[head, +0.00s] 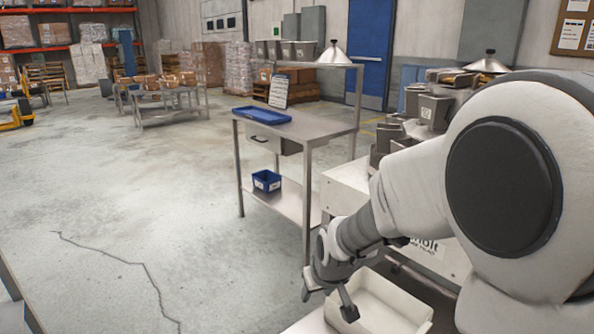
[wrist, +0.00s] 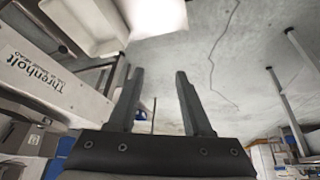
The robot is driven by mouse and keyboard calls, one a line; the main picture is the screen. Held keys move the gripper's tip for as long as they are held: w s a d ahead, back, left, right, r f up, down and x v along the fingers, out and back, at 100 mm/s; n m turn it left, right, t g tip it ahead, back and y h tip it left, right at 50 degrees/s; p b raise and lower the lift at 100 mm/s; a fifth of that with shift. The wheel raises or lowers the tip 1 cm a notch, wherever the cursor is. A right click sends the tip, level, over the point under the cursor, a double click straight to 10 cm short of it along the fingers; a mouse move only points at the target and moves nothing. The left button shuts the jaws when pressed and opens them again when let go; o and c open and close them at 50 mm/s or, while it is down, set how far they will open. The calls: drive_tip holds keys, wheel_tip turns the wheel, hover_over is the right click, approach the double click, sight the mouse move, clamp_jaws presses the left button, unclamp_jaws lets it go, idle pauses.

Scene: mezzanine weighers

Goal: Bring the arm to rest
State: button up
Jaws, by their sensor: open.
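My gripper (head: 327,297) is at the lower middle of the head view, at the end of my bent arm, beside and just above a white tray. In the wrist view my gripper (wrist: 157,75) shows two dark fingers spread apart with nothing between them. Bare concrete floor shows beyond the fingertips. My arm's large white joint covers much of the right side of the head view and hides part of the machine behind it.
The white tray (head: 385,305) is close to my gripper; a machine lettered "Threnholt" (wrist: 40,75) is beside it. A steel table (head: 335,130) holds a blue tray (head: 262,116), with a blue bin (head: 266,181) on its lower shelf. The floor (head: 120,200) at left is clear.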

drive_tip(key=s+d+r+m, duration=0.1)
drive_tip(key=s+d+r, duration=0.2)
drive_tip(key=s+r, duration=0.3)
drive_tip(key=s+d+r+m+h, duration=0.1)
drive_tip(key=s+d+r, duration=0.25)
drive_tip(key=s, duration=0.45)
drive_tip(key=s+d+r+m, duration=0.1)
drive_tip(key=s+d+r, duration=0.2)
drive_tip(key=s+r, duration=0.35)
wheel_tip(320, 180, up, 20)
drive_tip(key=s+p, duration=0.1)
drive_tip(key=p, duration=2)
drive_tip(key=shift+f, duration=0.2)
